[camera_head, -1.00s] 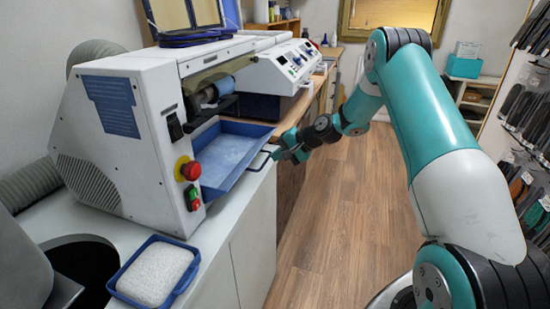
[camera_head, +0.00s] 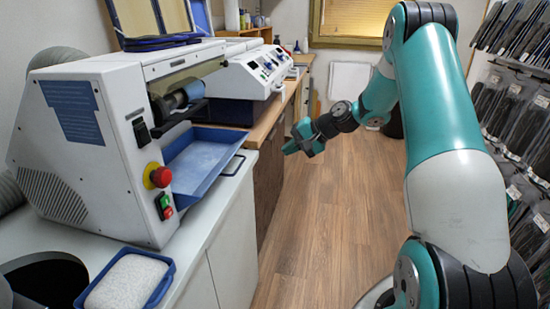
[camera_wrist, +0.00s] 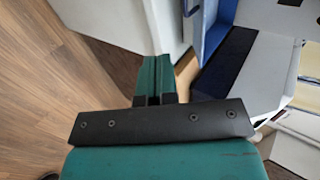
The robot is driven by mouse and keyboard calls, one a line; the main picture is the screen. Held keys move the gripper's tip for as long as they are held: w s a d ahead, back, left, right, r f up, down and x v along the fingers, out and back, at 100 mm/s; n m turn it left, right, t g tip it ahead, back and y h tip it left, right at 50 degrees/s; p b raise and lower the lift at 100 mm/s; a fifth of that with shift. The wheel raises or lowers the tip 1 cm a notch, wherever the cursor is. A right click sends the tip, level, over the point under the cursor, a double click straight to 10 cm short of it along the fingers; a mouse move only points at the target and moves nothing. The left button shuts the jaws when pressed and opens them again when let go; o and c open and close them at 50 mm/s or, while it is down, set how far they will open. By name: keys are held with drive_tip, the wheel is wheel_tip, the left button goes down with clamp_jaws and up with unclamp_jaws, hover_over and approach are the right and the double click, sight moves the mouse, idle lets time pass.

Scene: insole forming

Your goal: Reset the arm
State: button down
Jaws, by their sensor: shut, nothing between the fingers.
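My gripper (camera_head: 300,146) is held in the air over the wooden floor, to the right of the counter and the blue tray. Its fingers point left, toward the machine, and hold nothing. In the wrist view my gripper (camera_wrist: 157,76) shows its two teal fingers together, with only a thin dark line between them. My teal and white arm rises at the right of the head view and bends down to the gripper.
A white machine (camera_head: 95,150) with a red stop button (camera_head: 158,176) stands on the counter at left. A blue tray (camera_head: 205,160) with a dark handle juts from it. A white pad in a blue dish (camera_head: 165,283) lies in front. Packets hang at right. The floor (camera_head: 320,215) is clear.

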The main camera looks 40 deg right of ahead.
drive_tip(key=shift+s+d+r, duration=0.2)
drive_tip(key=shift+s+r, duration=0.05)
drive_tip(key=shift+r, duration=0.05)
